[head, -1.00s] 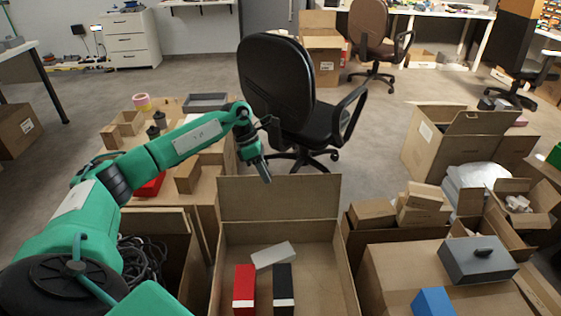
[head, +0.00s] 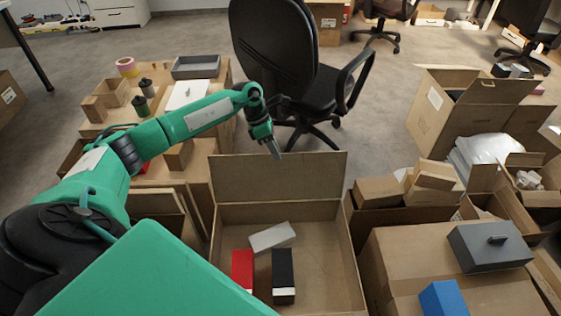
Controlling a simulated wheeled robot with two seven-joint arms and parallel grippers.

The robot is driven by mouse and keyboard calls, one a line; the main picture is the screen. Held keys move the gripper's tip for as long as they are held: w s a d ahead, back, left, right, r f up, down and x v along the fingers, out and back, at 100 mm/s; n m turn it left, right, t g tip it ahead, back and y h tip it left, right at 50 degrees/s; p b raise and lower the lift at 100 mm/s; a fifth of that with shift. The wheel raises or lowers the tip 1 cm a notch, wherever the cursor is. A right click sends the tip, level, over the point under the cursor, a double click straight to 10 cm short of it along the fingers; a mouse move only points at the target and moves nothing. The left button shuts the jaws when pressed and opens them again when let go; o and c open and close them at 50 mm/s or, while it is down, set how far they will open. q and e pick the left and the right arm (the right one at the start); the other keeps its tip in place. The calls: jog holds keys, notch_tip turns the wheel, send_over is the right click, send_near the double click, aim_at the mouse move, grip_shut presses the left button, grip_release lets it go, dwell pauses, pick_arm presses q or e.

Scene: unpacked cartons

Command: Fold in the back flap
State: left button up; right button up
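The open carton (head: 325,240) stands low in the middle of the head view. Its back flap (head: 300,178) stands up from the far wall. Inside lie a red box (head: 242,268), a black box (head: 283,272) with a white end, and a light grey box (head: 271,237) set at an angle. My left gripper (head: 275,150) points down at the top edge of the back flap, near its middle. I cannot tell whether it touches the flap. Its fingers look close together, but their gap is not clear. My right gripper is not in view.
A black office chair (head: 275,55) stands just behind the carton. A low table with trays and jars (head: 205,145) is on the left. Cartons with a dark grey box (head: 490,246) and a blue box (head: 443,299) stand on the right.

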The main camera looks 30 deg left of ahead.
pick_arm(q)
send_over(278, 175)
jog(key=w, duration=0.2)
jog(key=shift+s+a+f, duration=0.1)
jog(key=shift+a+f, duration=0.05)
jog(key=shift+f, duration=1.9)
grip_shut()
